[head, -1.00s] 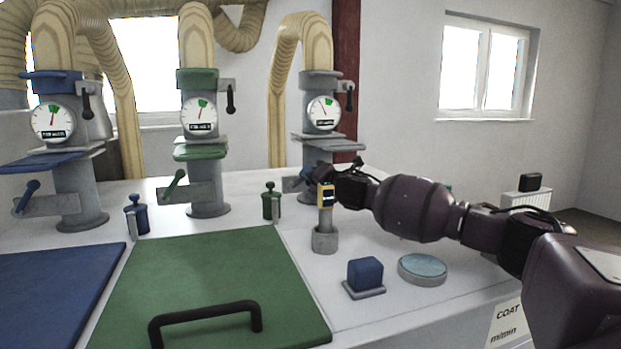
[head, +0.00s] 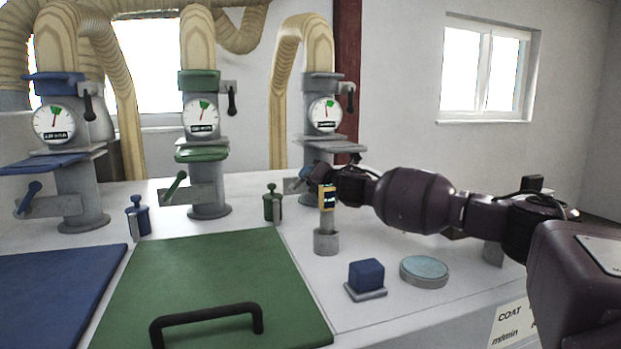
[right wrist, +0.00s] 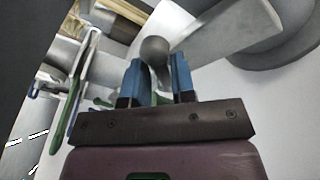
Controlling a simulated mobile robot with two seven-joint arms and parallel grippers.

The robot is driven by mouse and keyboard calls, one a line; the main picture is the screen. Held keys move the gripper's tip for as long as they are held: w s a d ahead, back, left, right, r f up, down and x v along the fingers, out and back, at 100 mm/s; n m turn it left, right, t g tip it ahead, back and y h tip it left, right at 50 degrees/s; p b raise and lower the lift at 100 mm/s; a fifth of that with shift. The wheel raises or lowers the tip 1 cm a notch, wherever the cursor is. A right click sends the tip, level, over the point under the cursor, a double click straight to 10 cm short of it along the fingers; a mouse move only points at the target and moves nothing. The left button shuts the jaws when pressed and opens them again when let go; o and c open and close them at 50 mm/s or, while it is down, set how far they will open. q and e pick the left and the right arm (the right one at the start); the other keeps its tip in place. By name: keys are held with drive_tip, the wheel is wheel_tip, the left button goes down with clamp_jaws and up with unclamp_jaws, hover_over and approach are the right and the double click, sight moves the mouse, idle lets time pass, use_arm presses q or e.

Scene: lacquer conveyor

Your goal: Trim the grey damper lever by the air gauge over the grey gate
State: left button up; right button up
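The grey gate (head: 327,146) is a flat plate on the rightmost grey column. The round white air gauge (head: 325,115) sits above it, its needle near upright, by the green mark. My right gripper (head: 306,176) is at this column, below the gate. In the right wrist view, the grey damper lever (right wrist: 155,50) has a round knob, and its stem sits between my gripper's two blue fingertips (right wrist: 160,82). The fingers look closed on the stem. In the head view the gripper mostly hides the lever. My left gripper is out of view.
A yellow-framed display (head: 327,197) on a grey post stands just in front of my right gripper. A blue block (head: 366,274) and a round pale-blue disc (head: 424,269) lie nearer. Green (head: 175,186) and blue (head: 29,198) levers are on the other columns.

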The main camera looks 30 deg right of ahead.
drive_tip(key=shift+o, duration=1.4)
drive_tip(key=shift+w+d, duration=0.1)
drive_tip(key=s+d+b, duration=0.1)
drive_tip(key=s+b, duration=0.2)
drive_tip(key=s, duration=0.7)
drive_tip(key=shift+s+r, duration=0.25)
drive_tip(key=shift+s, duration=0.15)
drive_tip(key=shift+f, duration=0.1)
